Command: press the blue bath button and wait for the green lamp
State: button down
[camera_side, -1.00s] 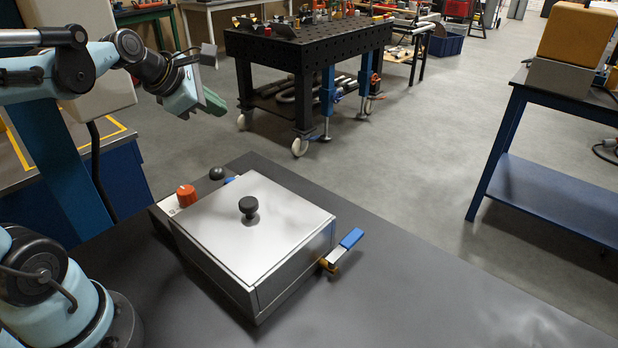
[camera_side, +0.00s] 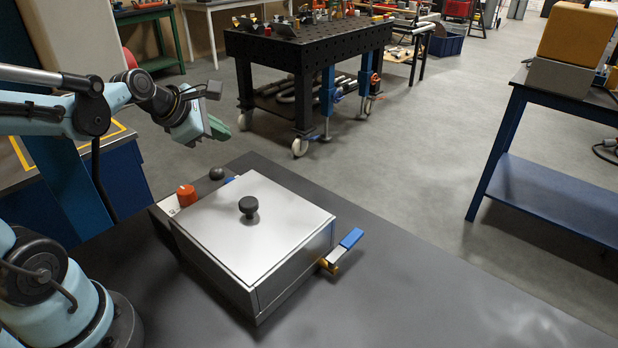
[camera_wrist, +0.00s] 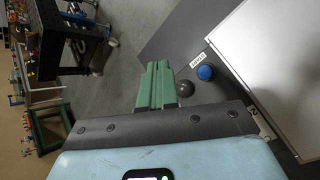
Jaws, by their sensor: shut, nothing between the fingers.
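The bath is a steel box with a flat lid (camera_side: 262,225) and a black knob on top. The blue button (camera_wrist: 206,72) is round and sits beside a small label in the wrist view. In the side view only a sliver of blue (camera_side: 229,180) shows behind the lid's far corner. A dark grey dome (camera_side: 216,173), seemingly the lamp, stands next to it and shows no green light; it also appears in the wrist view (camera_wrist: 184,89). My gripper (camera_side: 217,128) has green fingers, is shut and empty, and is in the air above and beyond the button and dome, touching neither.
An orange-red dial (camera_side: 186,195) stands on the bath's left edge. A blue-tipped lever (camera_side: 350,238) sticks out at its right side. The dark table (camera_side: 420,290) is clear in front and to the right. A black perforated bench (camera_side: 300,45) stands on the floor beyond.

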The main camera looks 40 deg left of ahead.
send_over(227, 178)
jog(key=shift+f, duration=3.15)
jog(key=shift+f, duration=0.1)
jog(key=shift+f, duration=0.35)
jog(key=shift+f, duration=0.7)
dwell(0.6)
jog(key=shift+r, duration=0.15)
dwell(0.3)
jog(key=shift+r, duration=1)
jog(key=shift+r, duration=2.5)
